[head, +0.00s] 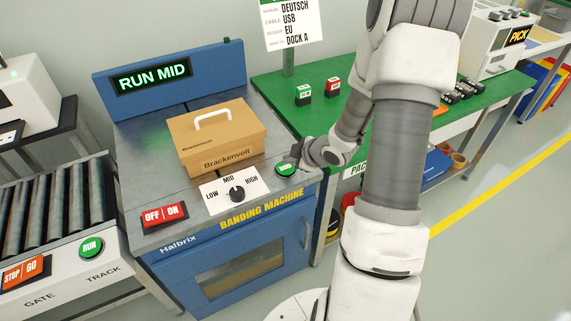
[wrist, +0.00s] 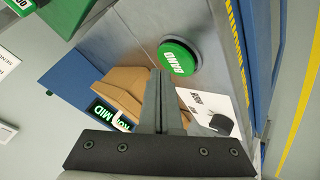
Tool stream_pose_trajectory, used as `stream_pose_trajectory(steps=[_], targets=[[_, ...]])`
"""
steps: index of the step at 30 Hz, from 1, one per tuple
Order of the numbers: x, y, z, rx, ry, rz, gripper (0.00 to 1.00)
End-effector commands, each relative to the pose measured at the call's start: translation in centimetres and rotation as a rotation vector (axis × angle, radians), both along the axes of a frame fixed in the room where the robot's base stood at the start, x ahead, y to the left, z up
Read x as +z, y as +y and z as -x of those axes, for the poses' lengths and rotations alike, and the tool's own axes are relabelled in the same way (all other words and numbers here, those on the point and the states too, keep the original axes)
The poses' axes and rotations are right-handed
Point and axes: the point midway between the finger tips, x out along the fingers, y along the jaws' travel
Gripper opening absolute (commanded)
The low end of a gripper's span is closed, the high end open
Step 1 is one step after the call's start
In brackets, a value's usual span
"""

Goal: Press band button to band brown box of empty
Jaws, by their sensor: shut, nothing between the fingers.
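The green band button (head: 286,169) is on the front right corner of the banding machine's grey top (head: 142,199). It shows in the wrist view with the word BAND (wrist: 180,57). The brown box (head: 215,138), marked Brackenvolt, sits closed on the machine top with a white handle on its lid. It is partly hidden behind my fingers in the wrist view (wrist: 128,88). My gripper (head: 300,160) is shut and empty, close beside the button at its right. In the wrist view my fingertips (wrist: 157,73) appear just beside the button; I cannot tell whether they touch.
The machine display (head: 152,77) reads RUN MID. The speed knob (head: 237,194) and the OFF/ON switch (head: 164,215) are along the front. A roller track (head: 55,205) stands at left. A green table (head: 275,90) with small stamp-like blocks adjoins at right.

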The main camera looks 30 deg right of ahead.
Motion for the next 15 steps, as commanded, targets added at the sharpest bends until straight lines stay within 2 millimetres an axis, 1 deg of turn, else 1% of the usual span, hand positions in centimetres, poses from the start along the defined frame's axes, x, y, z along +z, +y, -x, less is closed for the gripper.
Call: stream_pose_trajectory(steps=[9, 11, 15], targets=[[0.1, 0.0, 0.0, 0.0, 0.0, 0.0, 0.0], [0.4, 0.0, 0.0, 0.001, -0.001, 0.0, 0.0], [1.7, 0.0, 0.0, 0.001, -0.002, 0.0, 0.0]])
